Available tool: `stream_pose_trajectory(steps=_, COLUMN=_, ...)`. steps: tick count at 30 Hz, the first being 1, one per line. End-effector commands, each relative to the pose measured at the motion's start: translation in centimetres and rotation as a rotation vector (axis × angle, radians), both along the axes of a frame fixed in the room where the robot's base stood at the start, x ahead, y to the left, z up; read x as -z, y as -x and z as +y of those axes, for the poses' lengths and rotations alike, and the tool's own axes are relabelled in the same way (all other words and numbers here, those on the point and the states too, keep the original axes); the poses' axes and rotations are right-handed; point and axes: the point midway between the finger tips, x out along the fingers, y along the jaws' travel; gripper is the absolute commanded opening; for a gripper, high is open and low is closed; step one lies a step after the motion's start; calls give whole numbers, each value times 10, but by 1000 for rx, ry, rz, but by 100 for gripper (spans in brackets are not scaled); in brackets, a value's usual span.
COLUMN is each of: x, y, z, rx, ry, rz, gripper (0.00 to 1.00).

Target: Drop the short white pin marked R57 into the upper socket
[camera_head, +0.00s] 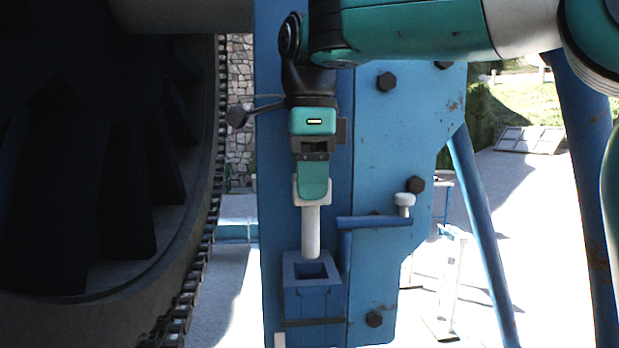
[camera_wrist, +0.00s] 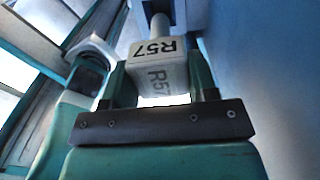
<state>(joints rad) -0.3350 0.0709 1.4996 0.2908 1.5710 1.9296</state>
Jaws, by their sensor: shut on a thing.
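My gripper (camera_head: 312,182) is shut on the white pin marked R57 (camera_head: 311,232). The pin hangs upright, shaft down, from the green fingers. In the wrist view the pin's square white head (camera_wrist: 160,68) shows the R57 marking between my gripper's fingers (camera_wrist: 160,85). Below the pin is a blue square socket (camera_head: 297,285) with a dark opening, fixed to the blue post. The pin's lower end appears just above or at the back of the opening; I cannot tell whether it is exactly over it.
A second white pin (camera_head: 404,204) stands at the end of a blue bracket (camera_head: 375,222) right of the socket. A large dark reel (camera_head: 90,180) with a chain on its rim fills the left. The blue plate (camera_head: 385,140) with dark bolts lies behind.

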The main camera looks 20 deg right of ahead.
Motion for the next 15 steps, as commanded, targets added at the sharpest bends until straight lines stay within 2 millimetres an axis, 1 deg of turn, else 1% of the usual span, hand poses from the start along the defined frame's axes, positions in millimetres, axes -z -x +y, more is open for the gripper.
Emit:
stream_pose_trajectory(steps=5, x=3, y=0, z=0, rx=0, ry=-1, rz=-1, gripper=14)
stream_pose_trajectory(steps=15, x=16, y=0, z=0, rx=-1, ry=-1, rz=-1, gripper=14)
